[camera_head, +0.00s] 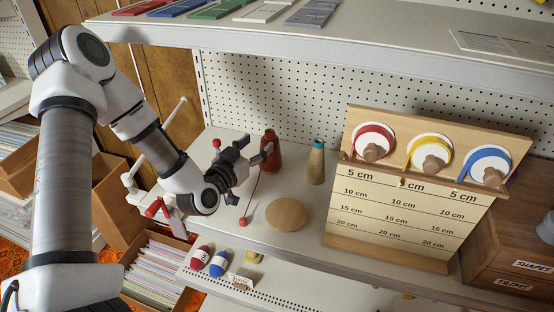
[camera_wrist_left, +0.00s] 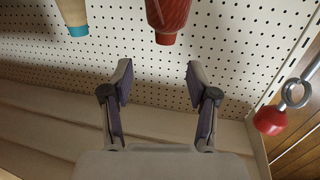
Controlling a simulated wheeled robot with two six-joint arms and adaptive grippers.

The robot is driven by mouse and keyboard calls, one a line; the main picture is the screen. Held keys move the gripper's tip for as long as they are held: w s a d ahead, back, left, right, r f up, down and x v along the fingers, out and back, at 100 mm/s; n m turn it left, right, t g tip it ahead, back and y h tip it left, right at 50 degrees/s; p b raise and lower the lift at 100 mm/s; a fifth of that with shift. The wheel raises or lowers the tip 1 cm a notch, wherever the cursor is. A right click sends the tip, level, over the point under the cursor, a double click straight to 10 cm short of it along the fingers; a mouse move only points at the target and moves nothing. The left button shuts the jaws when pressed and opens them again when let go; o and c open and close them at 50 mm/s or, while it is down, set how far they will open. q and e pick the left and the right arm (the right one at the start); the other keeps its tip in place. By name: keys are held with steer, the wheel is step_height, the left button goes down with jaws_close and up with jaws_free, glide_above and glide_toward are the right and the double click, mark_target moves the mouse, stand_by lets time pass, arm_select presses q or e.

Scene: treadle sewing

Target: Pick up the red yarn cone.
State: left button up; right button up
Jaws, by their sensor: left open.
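The red yarn cone (camera_head: 271,152) stands on the shelf near the pegboard, and a red thread runs from beside it down to a small red bead (camera_head: 243,221). In the left wrist view the red cone (camera_wrist_left: 168,18) shows at the top edge, partly cut off, beyond the open fingers. My left gripper (camera_head: 256,163) is just left of and in front of the cone, partly overlapping it in the head view. In the left wrist view its jaws (camera_wrist_left: 158,75) are apart with nothing between them. My right gripper is not in view.
A beige cone with a teal top (camera_head: 316,165) stands right of the red one. A round wooden disc (camera_head: 287,214) lies in front. A wooden ribbon board (camera_head: 400,190) stands at right. An upper shelf (camera_head: 330,40) overhangs behind. Red and blue spools (camera_head: 218,264) sit below.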

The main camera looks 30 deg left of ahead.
mark_target(267, 134)
arm_select(q)
steer(key=w+p, duration=0.1)
steer(key=w, duration=0.4)
steer(key=w+a+f+p, duration=0.1)
steer(key=w, duration=0.1)
steer(key=shift+w+p, duration=0.3)
steer(key=shift+w, duration=0.05)
steer(key=shift+w+f, duration=0.25)
steer(key=shift+w, duration=0.15)
steer(key=shift+s+r, duration=0.1)
jaws_close()
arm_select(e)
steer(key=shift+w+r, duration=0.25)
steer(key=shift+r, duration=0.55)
